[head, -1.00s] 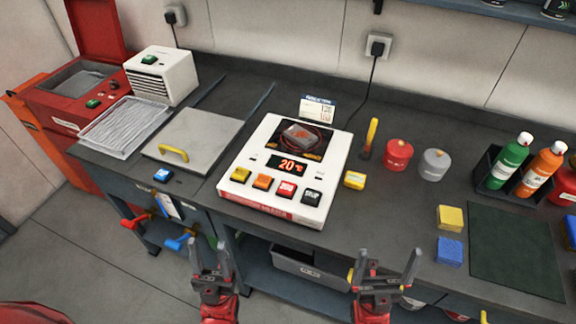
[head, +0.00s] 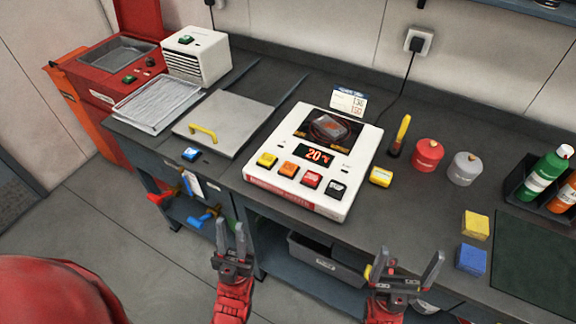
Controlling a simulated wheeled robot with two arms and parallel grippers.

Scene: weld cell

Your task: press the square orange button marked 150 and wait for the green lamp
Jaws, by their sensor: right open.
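The white heater unit (head: 272,193) stands on the dark bench. Its display (head: 317,155) reads 20 in red. Along its front edge are square buttons: yellow (head: 267,159), orange (head: 289,169), red (head: 312,179) and black (head: 336,189). The marks on them are too small to read. I see no lit green lamp on the unit. My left gripper (head: 231,236) is open and empty, in front of the bench and below the unit's front edge. My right gripper (head: 406,268) is open and empty, in front of the bench and right of the unit.
A small sign (head: 347,102) stands behind the unit. A yellow block (head: 381,177), red canister (head: 428,154) and grey canister (head: 465,168) are to its right. A lidded plate (head: 222,123) with a yellow handle lies left. The bench's front edge is between my grippers and the unit.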

